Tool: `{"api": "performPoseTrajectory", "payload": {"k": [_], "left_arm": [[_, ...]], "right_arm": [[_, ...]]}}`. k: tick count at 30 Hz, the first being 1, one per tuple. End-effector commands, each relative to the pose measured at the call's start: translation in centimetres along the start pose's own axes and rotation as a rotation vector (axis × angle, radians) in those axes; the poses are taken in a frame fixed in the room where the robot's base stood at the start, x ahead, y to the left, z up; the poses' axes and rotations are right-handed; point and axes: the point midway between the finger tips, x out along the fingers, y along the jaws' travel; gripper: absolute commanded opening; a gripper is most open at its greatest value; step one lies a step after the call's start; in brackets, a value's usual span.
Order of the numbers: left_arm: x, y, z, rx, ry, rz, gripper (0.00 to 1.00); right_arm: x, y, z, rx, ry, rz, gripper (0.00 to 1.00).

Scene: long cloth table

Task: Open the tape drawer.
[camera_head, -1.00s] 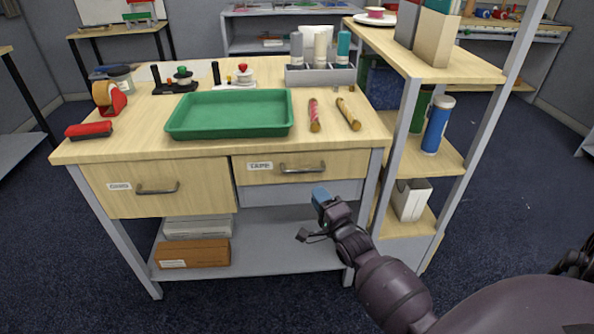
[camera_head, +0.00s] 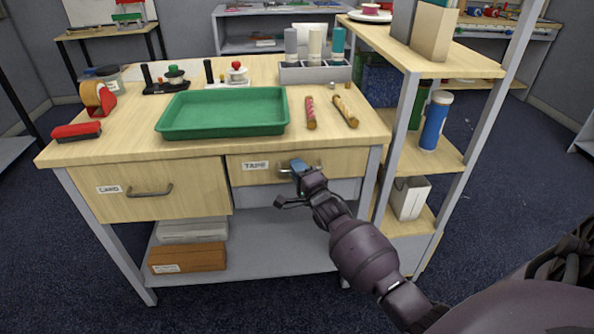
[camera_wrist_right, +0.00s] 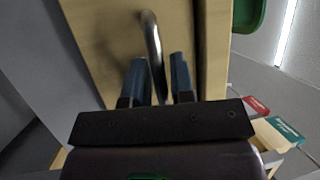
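The tape drawer (camera_head: 254,177) is shut under the right half of the tabletop, with a "TAPE" label and a metal bar handle (camera_head: 314,168). The drawer front (camera_wrist_right: 105,40) fills much of that view. My left gripper is not in view.
The "CARD" drawer (camera_head: 150,190) on the left is shut. A green tray (camera_head: 225,113), two patterned rolls and a red stapler-like item (camera_head: 76,131) lie on the tabletop. A shelf unit (camera_head: 440,150) stands close on the right. Boxes lie on the lower shelf.

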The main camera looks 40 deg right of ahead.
Motion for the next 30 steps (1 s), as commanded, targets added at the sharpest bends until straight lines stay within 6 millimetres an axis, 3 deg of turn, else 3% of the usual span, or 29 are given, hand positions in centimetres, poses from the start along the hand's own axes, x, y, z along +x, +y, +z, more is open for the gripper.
{"api": "performPoseTrajectory", "payload": {"k": [6,10,11,22,30], "left_arm": [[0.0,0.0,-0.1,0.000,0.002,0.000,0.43],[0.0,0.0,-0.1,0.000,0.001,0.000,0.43],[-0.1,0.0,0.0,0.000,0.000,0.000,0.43],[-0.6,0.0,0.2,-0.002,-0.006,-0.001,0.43],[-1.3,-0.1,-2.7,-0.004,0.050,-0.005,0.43]], "right_arm": [[0.0,0.0,0.0,0.000,0.000,0.000,0.21],[0.0,0.0,0.0,0.000,0.000,0.000,0.01],[0.0,0.0,0.0,0.000,0.000,0.000,0.00],[-0.4,-0.2,0.1,0.002,0.000,-0.001,0.00],[-3.6,-1.6,1.5,0.006,0.002,-0.006,0.00]]}}
